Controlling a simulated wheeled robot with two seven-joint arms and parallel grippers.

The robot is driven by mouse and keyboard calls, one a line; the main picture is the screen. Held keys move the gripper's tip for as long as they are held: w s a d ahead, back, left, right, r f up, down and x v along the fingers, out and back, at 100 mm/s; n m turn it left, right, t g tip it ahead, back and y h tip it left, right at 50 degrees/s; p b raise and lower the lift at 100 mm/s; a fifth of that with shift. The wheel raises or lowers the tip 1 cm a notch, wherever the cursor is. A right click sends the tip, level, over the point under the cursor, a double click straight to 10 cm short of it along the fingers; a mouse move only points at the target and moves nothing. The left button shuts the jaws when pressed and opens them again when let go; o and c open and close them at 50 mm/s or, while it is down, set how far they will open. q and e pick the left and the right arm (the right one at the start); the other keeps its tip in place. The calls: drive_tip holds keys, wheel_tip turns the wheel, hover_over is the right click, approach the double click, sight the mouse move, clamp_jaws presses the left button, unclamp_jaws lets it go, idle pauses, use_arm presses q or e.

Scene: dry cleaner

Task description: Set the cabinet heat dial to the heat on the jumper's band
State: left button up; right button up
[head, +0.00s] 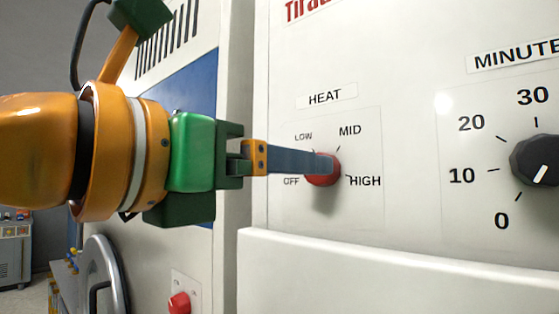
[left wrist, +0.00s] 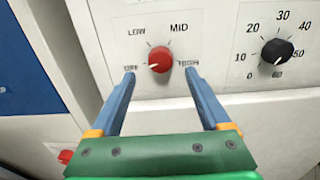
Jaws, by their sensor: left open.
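The red heat dial (head: 322,175) is on the white cabinet front under the HEAT label. It also shows in the left wrist view (left wrist: 160,59), where its white mark points left toward OFF. LOW, MID and HIGH are printed around it. My left gripper (head: 330,160) reaches in from the left at the dial. In the left wrist view its open fingers (left wrist: 159,76) stand to either side just below the dial, with the knob unclamped between them. Whether a fingertip touches the knob I cannot tell. The jumper and its band are not in view. My right gripper is not in view.
A black minutes dial (head: 538,160) is to the right, its white mark toward 0. A ledge (head: 390,265) juts out below the heat dial. A red knob (head: 179,303) sits on the machine at lower left. The panel between the dials is clear.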

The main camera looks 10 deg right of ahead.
use_arm(q)
drive_tip(key=p+x, duration=0.2)
drive_tip(key=x, duration=0.3)
drive_tip(key=shift+w+d, duration=0.1)
drive_tip(key=shift+d, duration=0.15)
drive_tip(key=shift+a, duration=0.1)
drive_tip(key=shift+c, duration=1)
clamp_jaws()
